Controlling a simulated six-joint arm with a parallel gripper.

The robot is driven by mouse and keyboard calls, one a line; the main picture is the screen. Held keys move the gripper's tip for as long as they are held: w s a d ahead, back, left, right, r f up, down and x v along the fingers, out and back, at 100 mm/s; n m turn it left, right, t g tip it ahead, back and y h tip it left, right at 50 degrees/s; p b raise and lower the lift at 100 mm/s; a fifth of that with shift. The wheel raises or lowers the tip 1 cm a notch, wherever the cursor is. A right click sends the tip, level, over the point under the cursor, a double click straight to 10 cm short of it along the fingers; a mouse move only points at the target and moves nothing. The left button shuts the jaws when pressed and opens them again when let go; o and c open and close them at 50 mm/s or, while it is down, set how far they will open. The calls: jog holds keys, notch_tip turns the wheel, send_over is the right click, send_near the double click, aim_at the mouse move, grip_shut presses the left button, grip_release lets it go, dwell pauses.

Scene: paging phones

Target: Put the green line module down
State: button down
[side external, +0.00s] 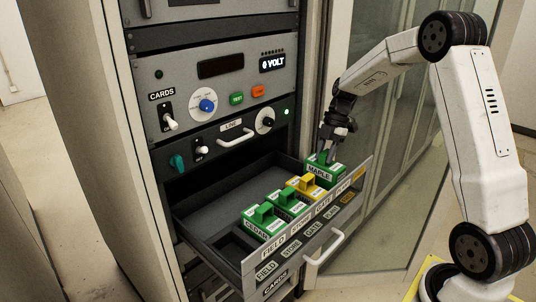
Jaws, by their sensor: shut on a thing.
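A green line module labelled MAPLE (319,173) is at the right end of the open drawer (210,205). My gripper (326,152) is above it, pointing down, shut on the module's top. I cannot tell whether the module is fully seated in its slot or slightly raised. To its left in the drawer sit a yellow module (306,187), a green module (288,204) and another green module labelled CEDAR (262,220). The drawer's front has white labels, including FIELD, STORE and GATE.
The rack panel above has a blue knob (207,105), a green button (237,98), an orange button (258,91) and switches. A lower panel has a white handle (235,138). The drawer's front handle (325,247) sticks out. The drawer's rear floor is bare.

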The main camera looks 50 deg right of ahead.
aim_at(324, 163)
jog(key=shift+f, duration=1.8)
jog(key=shift+f, duration=0.15)
jog(key=shift+c, duration=2)
grip_release()
jog(key=v, duration=1.2)
jog(key=shift+x, duration=5.75)
